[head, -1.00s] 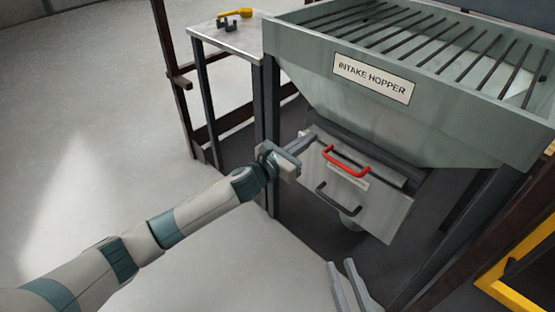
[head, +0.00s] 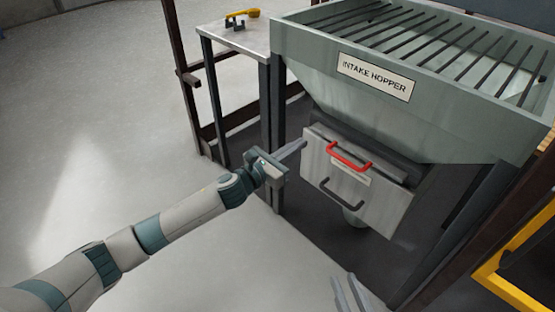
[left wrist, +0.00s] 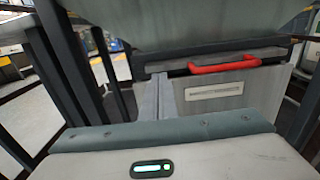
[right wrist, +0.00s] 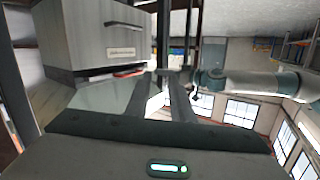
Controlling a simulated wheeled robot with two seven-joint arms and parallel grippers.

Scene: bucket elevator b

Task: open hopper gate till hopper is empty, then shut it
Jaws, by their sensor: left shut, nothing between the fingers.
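The grey intake hopper (head: 330,85) has a slatted grate on top; its contents are hard to tell. Under it is a grey metal front panel (head: 330,172) with a red handle (head: 350,157) along its top and a dark handle (head: 343,194) lower down. The red handle also shows in the left wrist view (left wrist: 225,66). My left gripper (head: 298,147) is shut and empty, just left of the panel, apart from both handles. My right gripper (head: 350,292) is open and empty, low in front of the panel. The right wrist view shows the panel (right wrist: 85,40) beyond its fingers.
A small table (head: 235,38) left of the hopper carries a yellow-handled tool (head: 240,14). Dark posts (head: 187,80) stand beside it. A yellow frame (head: 515,265) is at the lower right. The floor on the left is clear.

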